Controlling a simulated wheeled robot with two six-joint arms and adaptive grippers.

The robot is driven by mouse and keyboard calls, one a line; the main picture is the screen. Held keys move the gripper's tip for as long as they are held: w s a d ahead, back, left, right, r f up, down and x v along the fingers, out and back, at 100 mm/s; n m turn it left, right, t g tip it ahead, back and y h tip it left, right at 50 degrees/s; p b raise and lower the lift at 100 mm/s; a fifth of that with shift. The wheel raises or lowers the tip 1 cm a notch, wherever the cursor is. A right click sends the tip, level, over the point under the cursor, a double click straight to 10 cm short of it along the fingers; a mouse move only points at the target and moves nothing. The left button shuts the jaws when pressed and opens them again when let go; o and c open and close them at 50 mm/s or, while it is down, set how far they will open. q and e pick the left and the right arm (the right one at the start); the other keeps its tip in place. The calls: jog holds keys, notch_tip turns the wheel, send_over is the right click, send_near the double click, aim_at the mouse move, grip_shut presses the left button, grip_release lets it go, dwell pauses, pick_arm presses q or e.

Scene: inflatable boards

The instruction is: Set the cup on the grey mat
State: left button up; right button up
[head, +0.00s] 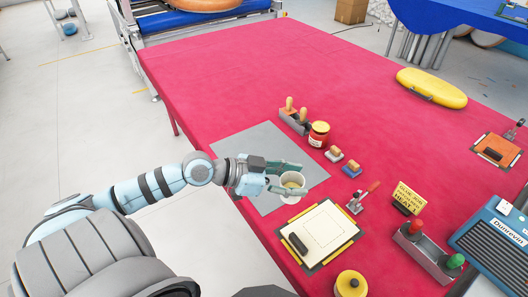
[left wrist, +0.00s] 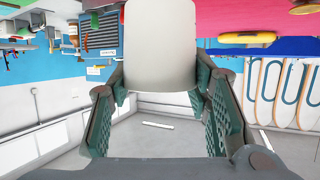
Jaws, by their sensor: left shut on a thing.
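The pale cup (head: 293,183) is upright between the fingers of my left gripper (head: 286,178), which is shut on it. In the left wrist view the cup (left wrist: 160,45) fills the gap between the green fingers (left wrist: 160,95). The flat grey mat (head: 258,147) lies on the red table. In the head view the cup shows over the mat's right front part, close to its edge. I cannot tell whether its base touches the mat or hangs above it. My forearm and gripper cover part of the mat. My right gripper is out of view.
A framed cream board (head: 322,232) lies just in front of the mat. A wooden-handled tool holder (head: 294,117), a red jar (head: 319,134) and small blocks (head: 335,155) stand behind and right. A red-handled clamp (head: 362,197) is to the right. The table's far left is clear.

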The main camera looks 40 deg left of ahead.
pick_arm(q)
jog(key=w+a+r+n+t+y+b, duration=0.25)
jog(key=w+a+n+y, duration=0.9)
jog(key=a, duration=0.65)
jog(key=f+b, duration=0.1)
jog(key=f, duration=0.5)
jog(key=w+f+m+h+b, duration=0.1)
jog(key=f, duration=0.6)
jog(key=f+m+b, duration=0.1)
jog(key=f+b, duration=0.1)
jog(key=f, duration=0.4)
jog(key=shift+w+a+f+t+h, duration=0.25)
jog(key=shift+w+f+t, duration=0.05)
jog(key=shift+f+t, duration=0.05)
jog(key=shift+r, duration=0.1)
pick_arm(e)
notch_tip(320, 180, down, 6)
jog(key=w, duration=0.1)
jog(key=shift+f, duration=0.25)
pick_arm(q)
jog(key=shift+f, duration=0.2)
jog(key=o, duration=1.2)
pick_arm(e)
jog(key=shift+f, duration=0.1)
pick_arm(q)
jog(key=shift+o, duration=0.2)
jog(key=shift+r, duration=0.1)
